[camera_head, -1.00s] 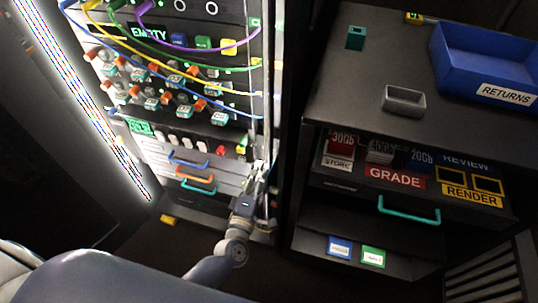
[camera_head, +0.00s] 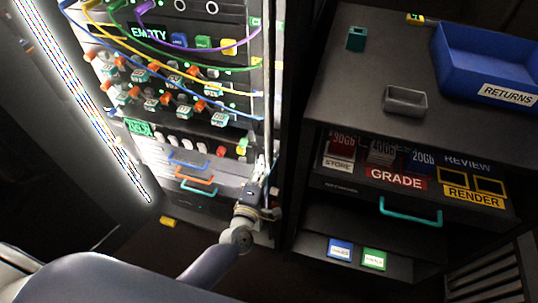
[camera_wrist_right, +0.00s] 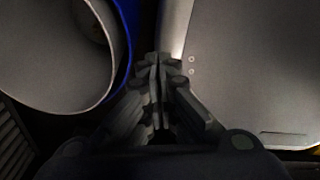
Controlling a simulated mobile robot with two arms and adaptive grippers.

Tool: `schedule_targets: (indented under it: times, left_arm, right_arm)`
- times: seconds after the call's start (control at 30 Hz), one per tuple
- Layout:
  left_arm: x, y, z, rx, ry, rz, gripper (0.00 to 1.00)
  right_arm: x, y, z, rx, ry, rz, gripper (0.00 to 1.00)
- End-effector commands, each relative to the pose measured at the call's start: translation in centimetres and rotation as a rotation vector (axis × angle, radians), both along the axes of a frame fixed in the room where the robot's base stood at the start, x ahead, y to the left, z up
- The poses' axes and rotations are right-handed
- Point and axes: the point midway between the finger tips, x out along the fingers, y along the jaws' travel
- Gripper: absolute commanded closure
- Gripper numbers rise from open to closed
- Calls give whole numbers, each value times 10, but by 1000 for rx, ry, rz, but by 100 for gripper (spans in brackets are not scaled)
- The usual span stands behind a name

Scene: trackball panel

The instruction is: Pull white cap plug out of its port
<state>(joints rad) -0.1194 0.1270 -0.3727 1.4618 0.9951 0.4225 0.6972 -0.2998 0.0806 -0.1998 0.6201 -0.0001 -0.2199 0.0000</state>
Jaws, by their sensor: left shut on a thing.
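My left gripper (camera_head: 262,172) is at the lower right edge of the rack panel (camera_head: 262,60) in the head view. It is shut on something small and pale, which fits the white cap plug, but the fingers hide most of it. I cannot tell whether it still sits in a port. A row of small white caps (camera_head: 187,143), with a red and a green one at its right end, is on the panel, up and left of this gripper and apart from it. My right gripper (camera_wrist_right: 158,65) is shut and empty in the right wrist view.
Coloured cables (camera_head: 200,75) hang across the panel above several orange-tipped plugs. A dark cabinet (camera_head: 350,100) to the right carries a blue RETURNS bin (camera_head: 460,70) and a grey tray (camera_head: 405,100). A yellow block (camera_head: 170,221) lies on the floor.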

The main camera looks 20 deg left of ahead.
Motion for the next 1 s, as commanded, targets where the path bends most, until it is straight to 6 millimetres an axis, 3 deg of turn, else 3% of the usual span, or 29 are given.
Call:
schedule_targets:
  times: [0.2, 0.43, 1.0]
  left_arm:
    - [0, 0, 0, 0, 0, 0, 97]
    - [-1, 0, 0, 0, 1, 0, 100]
    - [-24, 1, 0, 1, 2, -1, 100]
  right_arm:
    - [0, 0, 0, 0, 0, 0, 100]
    - [0, 0, 0, 0, 0, 0, 100]
    - [0, 0, 5, 0, 0, 0, 100]
